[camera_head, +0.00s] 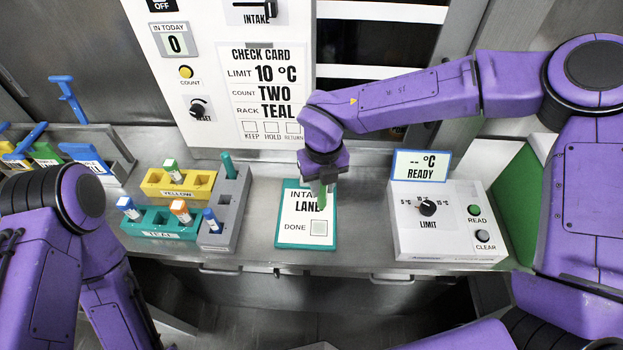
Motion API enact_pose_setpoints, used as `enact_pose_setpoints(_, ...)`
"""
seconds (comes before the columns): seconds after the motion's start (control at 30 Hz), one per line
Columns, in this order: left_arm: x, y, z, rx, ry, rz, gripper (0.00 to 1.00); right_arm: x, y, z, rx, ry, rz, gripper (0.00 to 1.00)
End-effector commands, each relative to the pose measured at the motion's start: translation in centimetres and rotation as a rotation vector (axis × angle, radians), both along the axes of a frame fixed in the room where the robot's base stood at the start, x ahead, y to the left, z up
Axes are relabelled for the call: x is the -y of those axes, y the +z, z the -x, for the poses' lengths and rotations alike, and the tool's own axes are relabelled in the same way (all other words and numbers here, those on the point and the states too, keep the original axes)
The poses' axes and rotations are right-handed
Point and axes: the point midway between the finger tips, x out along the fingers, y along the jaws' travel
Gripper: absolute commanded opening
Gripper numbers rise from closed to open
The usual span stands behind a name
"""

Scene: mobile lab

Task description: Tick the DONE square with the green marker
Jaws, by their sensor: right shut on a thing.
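The intake lane card (290,242) is a white sheet with a teal border, lying on the steel bench. Its DONE square (318,228) is a small pale box at the lower right, with no clear mark visible in it. My right gripper (322,186) is shut on the green marker (322,201), pointing down over the upper part of the card, above the square in the picture. The gripper hides part of the printed title. I cannot tell whether the marker tip touches the card. My left arm shows at the left, but its gripper is out of view.
Left of the card stand a grey holder (238,200) with a teal stick, a yellow rack (152,188) and a teal rack (150,222) with capped vials. The limit box (440,240) stands to the right. An upright check card panel (215,70) rises behind.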

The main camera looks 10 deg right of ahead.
Motion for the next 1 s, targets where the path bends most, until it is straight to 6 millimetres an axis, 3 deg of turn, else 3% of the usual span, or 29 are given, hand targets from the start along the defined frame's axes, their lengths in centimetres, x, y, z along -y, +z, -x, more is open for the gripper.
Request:
enact_pose_setpoints(0.1,0.0,1.2,0.0,0.0,0.0,0.0,0.39,-1.1,0.8,0.4,-0.001,-0.39,-0.003,0.0)
enact_pose_setpoints(0.2,0.0,1.6,0.0,0.0,0.0,0.0,0.39,-1.8,1.1,0.7,-0.001,-0.668,-0.006,0.0)
enact_pose_setpoints(0.33,0.0,1.9,0.0,0.0,0.0,0.0,0.39,-2.4,1.2,0.9,-0.002,-0.898,-0.008,0.0)
enact_pose_setpoints(0.57,0.0,1.5,0.0,0.0,0.0,0.0,0.39,-2.6,0.7,1.0,-0.002,-0.992,-0.009,0.0)
enact_pose_setpoints(1.0,0.0,-1.3,0.0,0.0,0.0,0.0,0.39,-2.2,-3.1,1.0,-0.002,-0.997,-0.008,0.0)
